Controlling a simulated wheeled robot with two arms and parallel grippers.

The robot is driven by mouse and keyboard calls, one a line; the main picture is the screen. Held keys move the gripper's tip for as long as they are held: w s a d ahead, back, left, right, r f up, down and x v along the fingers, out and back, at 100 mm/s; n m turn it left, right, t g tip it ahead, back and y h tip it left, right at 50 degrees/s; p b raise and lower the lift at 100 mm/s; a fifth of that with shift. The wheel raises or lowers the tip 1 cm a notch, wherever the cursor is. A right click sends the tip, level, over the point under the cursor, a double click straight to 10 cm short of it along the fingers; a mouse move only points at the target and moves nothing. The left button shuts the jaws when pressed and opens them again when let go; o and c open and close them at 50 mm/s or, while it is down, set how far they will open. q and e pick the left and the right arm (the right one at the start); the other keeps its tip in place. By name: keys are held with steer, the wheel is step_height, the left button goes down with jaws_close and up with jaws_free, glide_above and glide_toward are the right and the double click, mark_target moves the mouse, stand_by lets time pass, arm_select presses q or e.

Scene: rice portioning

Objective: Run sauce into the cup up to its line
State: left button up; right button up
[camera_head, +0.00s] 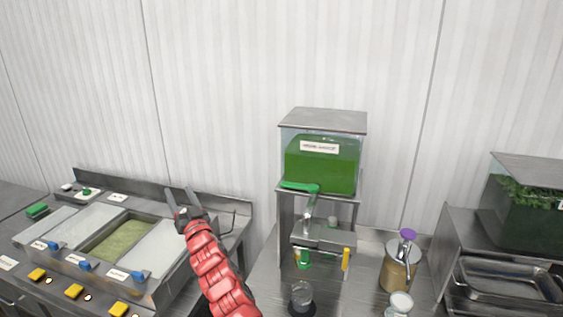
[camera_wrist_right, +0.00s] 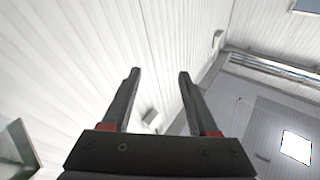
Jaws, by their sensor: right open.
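A sauce dispenser (camera_head: 322,165) with a clear tank of green sauce stands at the back of the counter in the head view. A green lever (camera_head: 299,186) and a metal spout (camera_head: 308,207) are on its front. A clear cup (camera_head: 301,293) stands on a dark round base in front of it; its line and contents are too small to tell. My right gripper (camera_head: 184,198) is raised to the left of the dispenser, open and empty. My left gripper is out of view.
A steel unit (camera_head: 160,290) with several lidded wells, blue knobs and yellow tabs stands at left. A pump jar (camera_head: 394,272) and a small glass jar (camera_head: 399,304) are right of the cup. A rack with metal trays (camera_head: 500,277) stands at far right.

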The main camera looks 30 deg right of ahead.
steer(key=d+r+m+g+h, duration=0.45)
steer(key=d+r+m, duration=0.2)
steer(key=d, duration=0.25)
steer(key=d+r+m+g+h, duration=0.4)
steer(key=d+r+m+h, duration=0.25)
steer(key=d, duration=0.25)
steer(key=m+g+y, duration=0.5)
steer(key=m+g, duration=0.4)
steer(key=m, duration=0.3)
glide_toward(291, 184)
steer(key=b+x, duration=0.2)
steer(key=x, duration=0.7)
steer(key=shift+d, duration=0.1)
steer(key=shift+s, duration=0.1)
steer(key=shift+c, duration=0.9)
jaws_close()
